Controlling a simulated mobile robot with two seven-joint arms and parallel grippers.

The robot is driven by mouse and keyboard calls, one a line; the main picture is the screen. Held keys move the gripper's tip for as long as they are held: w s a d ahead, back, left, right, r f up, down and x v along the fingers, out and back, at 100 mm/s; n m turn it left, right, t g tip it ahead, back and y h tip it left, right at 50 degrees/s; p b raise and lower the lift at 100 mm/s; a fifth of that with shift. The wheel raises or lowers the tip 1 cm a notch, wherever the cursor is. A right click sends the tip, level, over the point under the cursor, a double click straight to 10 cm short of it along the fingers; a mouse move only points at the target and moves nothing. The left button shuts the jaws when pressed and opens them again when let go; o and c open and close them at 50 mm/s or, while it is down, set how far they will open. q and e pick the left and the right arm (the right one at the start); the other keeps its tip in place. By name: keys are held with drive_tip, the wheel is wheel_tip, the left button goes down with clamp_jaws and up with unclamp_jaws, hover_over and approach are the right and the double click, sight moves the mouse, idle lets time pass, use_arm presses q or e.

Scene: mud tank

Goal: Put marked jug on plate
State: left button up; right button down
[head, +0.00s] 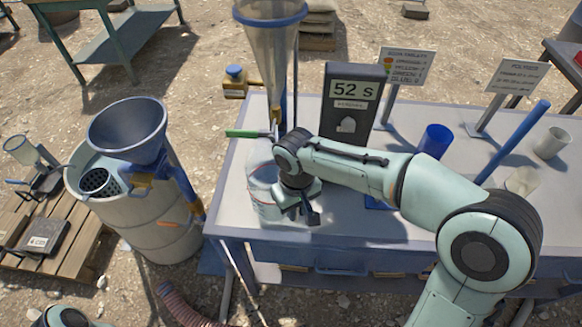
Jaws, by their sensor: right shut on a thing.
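The clear marked jug (262,182) is upright at the left end of the grey table, below the tall clear funnel (270,38). Faint marks show on its wall. My right gripper (300,212) points down at the jug's right side and is shut, apparently on the jug's handle side; the grip itself is mostly hidden by the wrist. Whether the jug's base touches the table is unclear. A flat blue piece (378,204) shows partly behind my right arm; I cannot tell if it is the plate. My left gripper is out of view.
A black timer (351,105) reading 52 s stands behind my right forearm. A green lever (247,133) sticks out left above the jug. A blue cup (435,140), blue rod (515,142) and pale cups stand right. A barrel (160,238) with a grey funnel stands left.

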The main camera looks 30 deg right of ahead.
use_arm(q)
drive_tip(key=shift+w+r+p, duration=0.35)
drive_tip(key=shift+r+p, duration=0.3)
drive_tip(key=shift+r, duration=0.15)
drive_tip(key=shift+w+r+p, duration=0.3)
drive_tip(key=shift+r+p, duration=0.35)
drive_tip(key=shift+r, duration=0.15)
use_arm(e)
drive_tip(key=w+d+f, duration=0.3)
drive_tip(key=w+d, duration=0.4)
drive_tip(key=w, duration=0.5)
drive_tip(key=shift+f, duration=0.2)
drive_tip(key=shift+d, duration=0.1)
drive_tip(key=shift+f, duration=0.2)
drive_tip(key=c, duration=1.1)
unclamp_jaws()
drive_tip(key=shift+r, duration=0.1)
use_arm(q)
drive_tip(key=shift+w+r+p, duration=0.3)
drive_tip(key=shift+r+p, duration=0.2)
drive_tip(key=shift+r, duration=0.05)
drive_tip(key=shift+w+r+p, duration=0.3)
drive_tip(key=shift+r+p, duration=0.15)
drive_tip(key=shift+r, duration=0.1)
use_arm(e)
wheel_tip(320, 180, up, 12)
drive_tip(key=shift+r, duration=0.1)
